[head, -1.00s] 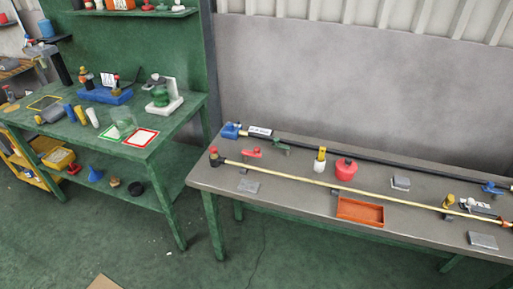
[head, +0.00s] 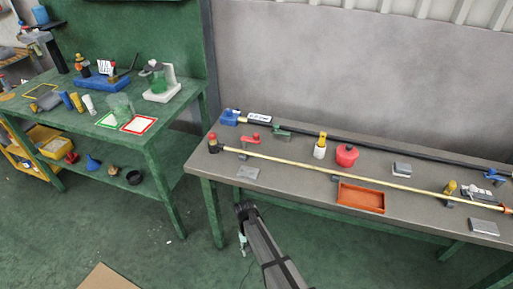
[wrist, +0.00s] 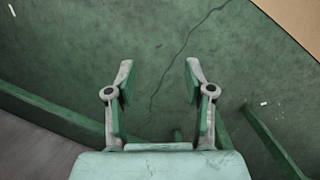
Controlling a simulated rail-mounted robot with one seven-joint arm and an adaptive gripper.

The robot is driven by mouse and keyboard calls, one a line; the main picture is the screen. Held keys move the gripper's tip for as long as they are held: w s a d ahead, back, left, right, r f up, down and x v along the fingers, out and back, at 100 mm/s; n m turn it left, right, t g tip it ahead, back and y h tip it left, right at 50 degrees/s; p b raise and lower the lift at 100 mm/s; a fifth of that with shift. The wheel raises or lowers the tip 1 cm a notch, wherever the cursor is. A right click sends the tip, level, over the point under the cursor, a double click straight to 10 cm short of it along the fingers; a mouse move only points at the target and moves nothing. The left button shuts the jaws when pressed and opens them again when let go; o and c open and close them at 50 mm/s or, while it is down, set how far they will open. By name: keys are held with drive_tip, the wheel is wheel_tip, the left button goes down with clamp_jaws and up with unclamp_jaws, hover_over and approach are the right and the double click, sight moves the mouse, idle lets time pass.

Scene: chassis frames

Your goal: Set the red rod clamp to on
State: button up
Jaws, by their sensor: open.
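A small red-handled clamp (head: 250,138) sits at the left part of the grey bench, between the pale yellow rod (head: 330,170) and the dark rod (head: 390,150). A red-topped post (head: 213,142) stands at the yellow rod's left end. I cannot tell the clamp's setting at this size. My gripper (wrist: 158,85) is open and empty in the wrist view, its two fingers apart above the green floor. In the head view it hangs in front of the bench, below bench-top height, apart from the clamp. The clamp is not visible in the wrist view.
A green-handled clamp (head: 281,131), a red container (head: 346,155), a white and yellow bottle (head: 320,146) and an orange tray (head: 361,198) are on the bench (head: 290,185). A blue-handled clamp (head: 493,175) is at the right. A green workbench (head: 165,130) stands left.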

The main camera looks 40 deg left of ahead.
drive_tip(key=s+a+r+n, duration=0.1)
drive_tip(key=s+a+r, duration=0.25)
drive_tip(key=a, duration=0.55)
drive_tip(key=w+a+r+n+p, duration=0.1)
drive_tip(key=w+a+r, duration=0.1)
drive_tip(key=r, duration=0.6)
drive_tip(key=w+a+r+n+p, duration=0.1)
drive_tip(key=w+a+r, duration=0.2)
drive_tip(key=r, duration=0.6)
drive_tip(key=w+a+r+n+y+p, duration=0.1)
drive_tip(key=w+a+r, duration=0.2)
drive_tip(key=r, duration=0.6)
drive_tip(key=shift+a+r, duration=0.25)
drive_tip(key=shift+a, duration=0.1)
wheel_tip(320, 180, up, 23)
drive_tip(key=t+y, duration=0.1)
drive_tip(key=y, duration=0.1)
hover_over(257, 134)
wheel_tip(257, 134, down, 17)
drive_tip(key=p, duration=0.4)
drive_tip(key=shift+s+f, duration=0.1)
drive_tip(key=shift+f, duration=0.1)
drive_tip(key=shift+c, duration=0.3)
clamp_jaws()
